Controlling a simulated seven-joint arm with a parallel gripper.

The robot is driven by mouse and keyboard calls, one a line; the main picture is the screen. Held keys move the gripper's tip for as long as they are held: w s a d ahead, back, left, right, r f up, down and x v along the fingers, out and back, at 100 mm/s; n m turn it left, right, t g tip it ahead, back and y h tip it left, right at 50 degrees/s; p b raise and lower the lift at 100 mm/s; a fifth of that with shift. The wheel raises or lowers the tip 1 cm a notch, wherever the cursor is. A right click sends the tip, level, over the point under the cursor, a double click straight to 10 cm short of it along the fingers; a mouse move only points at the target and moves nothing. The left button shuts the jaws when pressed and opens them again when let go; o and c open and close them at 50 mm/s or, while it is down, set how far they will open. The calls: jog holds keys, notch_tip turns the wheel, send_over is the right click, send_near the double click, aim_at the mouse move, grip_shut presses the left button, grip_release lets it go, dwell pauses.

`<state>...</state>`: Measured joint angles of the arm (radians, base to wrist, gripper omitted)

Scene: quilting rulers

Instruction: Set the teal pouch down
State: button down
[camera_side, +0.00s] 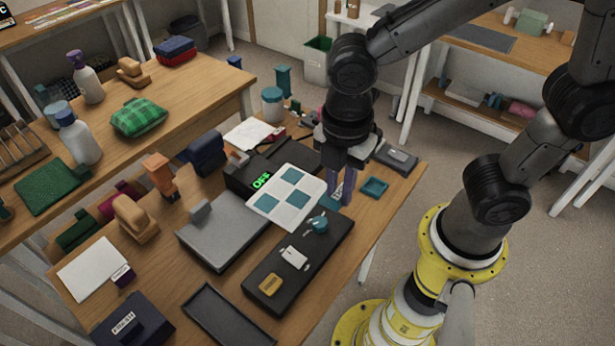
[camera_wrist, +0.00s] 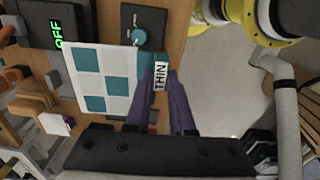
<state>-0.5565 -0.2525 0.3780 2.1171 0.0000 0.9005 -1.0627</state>
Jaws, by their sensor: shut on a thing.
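The teal pouch (camera_side: 331,198) is between the fingertips of my gripper (camera_side: 341,197), partly hidden by the purple fingers. In the wrist view, the teal pouch (camera_wrist: 147,62) has a white label reading THIN, and the fingers of my gripper (camera_wrist: 163,82) close on it. It is low, near the table's right edge, beside the white panel with teal squares (camera_side: 281,213). I cannot tell whether it touches the surface below.
A small teal tray (camera_side: 374,187) and a grey box (camera_side: 397,158) lie right of my gripper. A black board with a teal knob (camera_side: 320,225) is in front. A black device showing OFF (camera_side: 262,180) stands left. The wooden table (camera_side: 385,222) has bare space along its right edge.

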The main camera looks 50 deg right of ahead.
jog(key=shift+s+d+n, duration=0.35)
jog(key=shift+d+n, duration=0.05)
jog(key=shift+n, duration=0.4)
jog(key=s+d+m, duration=0.2)
jog(key=d, duration=1.2)
jog(key=shift+w+d+f, duration=0.35)
jog(key=shift+w+f, duration=1.7)
jog(key=shift+w, duration=0.35)
jog(key=shift+w+d+f, duration=0.3)
jog(key=shift+w+f, duration=1.75)
jog(key=shift+w, duration=0.35)
jog(key=shift+w+d+f, duration=0.35)
jog(key=shift+w+f, duration=1.7)
jog(key=shift+w, duration=0.35)
jog(key=c, duration=0.8)
grip_release()
jog(key=shift+f, duration=0.15)
